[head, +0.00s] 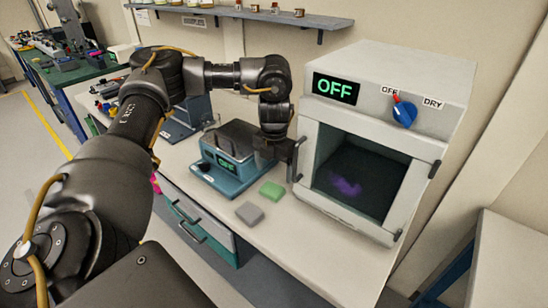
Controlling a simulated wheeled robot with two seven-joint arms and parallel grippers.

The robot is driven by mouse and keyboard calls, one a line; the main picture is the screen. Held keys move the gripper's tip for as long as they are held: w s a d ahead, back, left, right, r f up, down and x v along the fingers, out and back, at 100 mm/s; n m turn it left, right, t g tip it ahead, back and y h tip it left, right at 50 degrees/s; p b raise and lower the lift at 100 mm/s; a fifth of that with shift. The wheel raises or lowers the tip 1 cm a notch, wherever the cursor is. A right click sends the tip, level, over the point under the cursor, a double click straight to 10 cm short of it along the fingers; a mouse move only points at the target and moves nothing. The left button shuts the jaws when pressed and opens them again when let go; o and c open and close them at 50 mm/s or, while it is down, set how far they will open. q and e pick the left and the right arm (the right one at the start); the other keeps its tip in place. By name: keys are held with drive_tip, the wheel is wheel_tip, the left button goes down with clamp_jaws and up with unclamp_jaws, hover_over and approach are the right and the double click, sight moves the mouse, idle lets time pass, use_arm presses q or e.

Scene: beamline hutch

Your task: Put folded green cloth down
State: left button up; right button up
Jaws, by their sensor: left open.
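The folded green cloth (272,190) lies flat on the pale bench top (325,240), left of the oven-like box. My left gripper (278,160) is open, pointing down just above and behind the cloth in the picture. The cloth appears clear of the fingers, and nothing shows between them. A folded grey cloth or pad (250,212) lies just in front of the green one. My right gripper is not in view.
The white box (395,75) has an OFF display, a blue knob and a dark chamber with something purple inside. A blue device (222,180), also reading OFF, stands left of the gripper. Bare bench lies in front. A shelf (245,14) runs along the wall.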

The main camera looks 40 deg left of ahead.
use_arm(q)
drive_tip(key=shift+r, duration=1.95)
